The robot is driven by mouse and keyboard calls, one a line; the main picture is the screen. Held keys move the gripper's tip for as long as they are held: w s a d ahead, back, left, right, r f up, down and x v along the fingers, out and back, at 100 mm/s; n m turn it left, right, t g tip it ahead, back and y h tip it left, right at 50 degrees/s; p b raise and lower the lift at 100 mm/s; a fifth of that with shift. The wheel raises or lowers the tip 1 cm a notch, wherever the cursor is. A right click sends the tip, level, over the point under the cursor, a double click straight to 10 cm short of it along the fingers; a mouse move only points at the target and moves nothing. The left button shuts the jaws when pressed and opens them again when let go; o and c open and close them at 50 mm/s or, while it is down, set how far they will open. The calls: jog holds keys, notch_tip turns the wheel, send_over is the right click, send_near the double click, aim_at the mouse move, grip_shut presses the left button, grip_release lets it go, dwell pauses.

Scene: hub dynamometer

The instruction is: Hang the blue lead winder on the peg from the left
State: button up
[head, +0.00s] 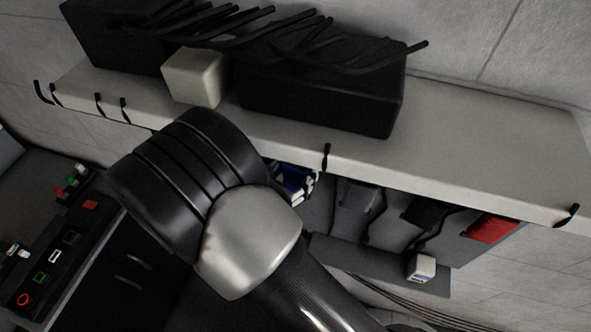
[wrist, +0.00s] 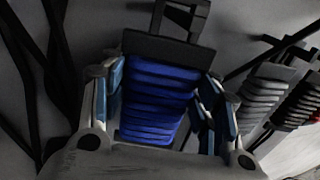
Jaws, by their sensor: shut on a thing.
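The blue lead winder (wrist: 155,100) fills the middle of the wrist view, with blue windings under a dark end plate and a black loop above it. My gripper (wrist: 162,88) is shut on it, one finger on each side. In the head view a bit of the blue winder (head: 291,178) shows under the shelf edge, with my arm covering much of that area. I cannot make out the peg, or whether the loop touches one.
A pale shelf (head: 480,135) overhangs the work area and carries black boxes and a cream block (head: 194,77). Right of the winder hang grey and black items and a red one (head: 489,229). A small white box (head: 421,268) sits below. A control panel (head: 60,240) stands left.

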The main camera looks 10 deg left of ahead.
dwell(0.4)
jog(key=o, duration=1.4)
